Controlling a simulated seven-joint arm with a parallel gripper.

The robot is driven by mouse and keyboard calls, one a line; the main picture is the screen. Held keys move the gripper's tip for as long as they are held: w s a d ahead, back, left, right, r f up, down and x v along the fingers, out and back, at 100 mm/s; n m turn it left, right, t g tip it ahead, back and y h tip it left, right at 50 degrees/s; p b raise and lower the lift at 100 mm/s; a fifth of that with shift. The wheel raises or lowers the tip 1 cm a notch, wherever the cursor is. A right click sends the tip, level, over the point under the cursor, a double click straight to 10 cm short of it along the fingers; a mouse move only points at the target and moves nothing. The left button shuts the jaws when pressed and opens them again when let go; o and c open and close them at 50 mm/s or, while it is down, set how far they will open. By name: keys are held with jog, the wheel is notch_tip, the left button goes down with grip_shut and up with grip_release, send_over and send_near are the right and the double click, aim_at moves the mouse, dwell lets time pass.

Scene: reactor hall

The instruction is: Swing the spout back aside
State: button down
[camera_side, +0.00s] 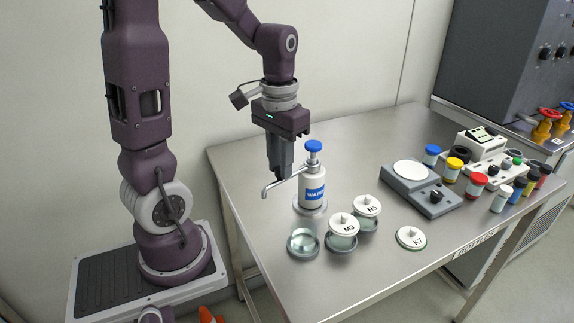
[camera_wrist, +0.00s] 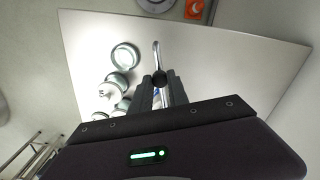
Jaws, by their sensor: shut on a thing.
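The water dispenser (camera_side: 313,187) is a white bottle with a blue WATER label and a blue top, upright on a round base near the table's left side. Its thin metal spout (camera_side: 272,187) points left in the side view, its bent tip apart from the glass dish. In the wrist view the spout (camera_wrist: 156,50) reaches out beyond the fingers. My gripper (camera_side: 280,178) is shut on the spout, left of the bottle; it also shows in the wrist view (camera_wrist: 160,78).
An open glass dish (camera_side: 303,243) stands in front of the bottle. Lidded jars M3 (camera_side: 344,228) and R5 (camera_side: 367,207) stand close to its right, with lid K7 (camera_side: 410,238) further right. A grey scale (camera_side: 418,190) and several coloured bottles stand at the right. The table's left edge is bare.

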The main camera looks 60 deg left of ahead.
jog(key=shift+a+m, duration=0.5)
jog(key=shift+s, duration=0.1)
jog(key=c, duration=1.3)
grip_release()
jog(key=shift+o, duration=0.2)
notch_tip(320, 180, up, 7)
jog(key=shift+r, duration=0.1)
